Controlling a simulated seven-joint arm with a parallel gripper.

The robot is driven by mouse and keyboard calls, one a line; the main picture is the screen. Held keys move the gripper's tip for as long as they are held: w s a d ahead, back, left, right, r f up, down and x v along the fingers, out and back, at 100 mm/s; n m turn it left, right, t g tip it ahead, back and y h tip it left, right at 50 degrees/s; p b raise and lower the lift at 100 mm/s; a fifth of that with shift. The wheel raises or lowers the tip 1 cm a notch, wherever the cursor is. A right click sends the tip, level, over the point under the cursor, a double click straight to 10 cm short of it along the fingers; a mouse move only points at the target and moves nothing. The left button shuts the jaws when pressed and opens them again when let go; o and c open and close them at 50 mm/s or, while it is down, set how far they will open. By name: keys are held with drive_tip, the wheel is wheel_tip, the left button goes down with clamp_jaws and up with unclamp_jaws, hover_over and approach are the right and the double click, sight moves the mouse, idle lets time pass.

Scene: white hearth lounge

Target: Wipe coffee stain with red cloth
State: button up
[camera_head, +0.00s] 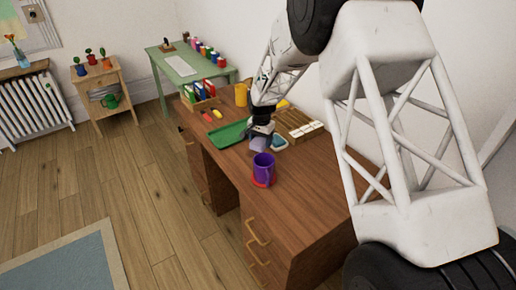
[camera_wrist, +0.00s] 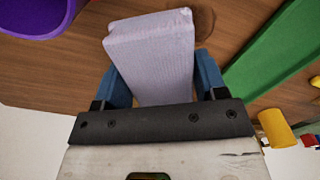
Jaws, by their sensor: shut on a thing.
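My gripper (camera_head: 261,133) is over the brown desk, shut on a pale lavender block-like pad (camera_wrist: 152,62). The pad also shows below the gripper in the head view (camera_head: 258,145). Both blue fingers (camera_wrist: 163,80) press its sides. A darker brown round patch (camera_wrist: 206,20), which looks like the coffee stain, lies on the desk just beyond the pad's far right corner, partly hidden by it. Whether the pad touches the desk is unclear. I see no clear red cloth; a red band (camera_head: 262,184) shows at the base of the purple cup.
The purple cup (camera_head: 264,165) stands close in front of my gripper. A green tray (camera_head: 226,135) lies to the left, and a blue pad (camera_head: 279,143) to the right. The desk's front is clear.

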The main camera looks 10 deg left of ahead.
drive_tip(key=n, duration=0.8)
drive_tip(key=shift+n, duration=0.3)
drive_tip(key=n, duration=0.5)
drive_tip(key=shift+f, duration=0.1)
drive_tip(key=n, duration=0.4)
drive_tip(key=shift+f, duration=0.15)
